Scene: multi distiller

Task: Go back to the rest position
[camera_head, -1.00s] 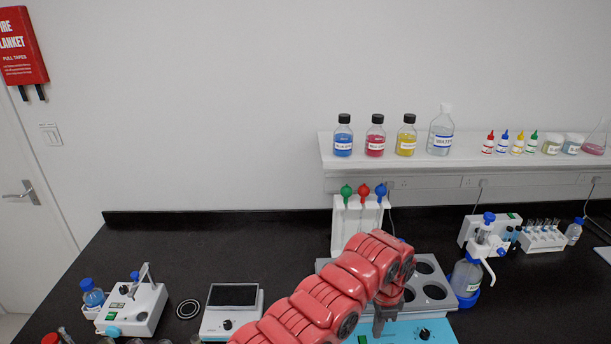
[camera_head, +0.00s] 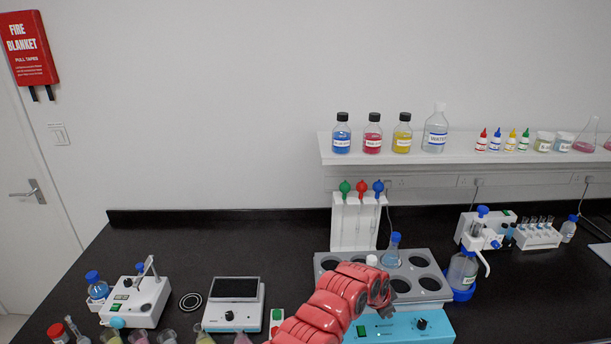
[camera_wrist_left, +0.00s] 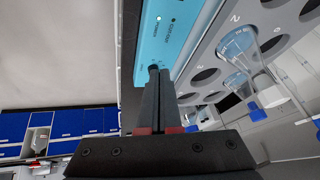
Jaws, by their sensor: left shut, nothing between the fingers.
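My red left arm rises from the bottom of the head view and bends over the front of a grey-topped bath (camera_head: 419,287) with a blue front panel (camera_head: 405,327). The left gripper (camera_head: 386,311) points down there, partly hidden by the arm. In the left wrist view its two dark fingers (camera_wrist_left: 154,82) are together with nothing between them, beside the blue panel (camera_wrist_left: 170,30). A flask with a blue stopper (camera_head: 391,253) stands in one of the bath's holes, apart from the gripper. My right gripper is not in view.
A rack with green, red and blue-topped tools (camera_head: 357,222) stands behind the bath. A bottle dispenser (camera_head: 463,272) is close at its right. A balance (camera_head: 233,305) and a white device (camera_head: 136,300) stand left, with several vessels in front. The back left counter is clear.

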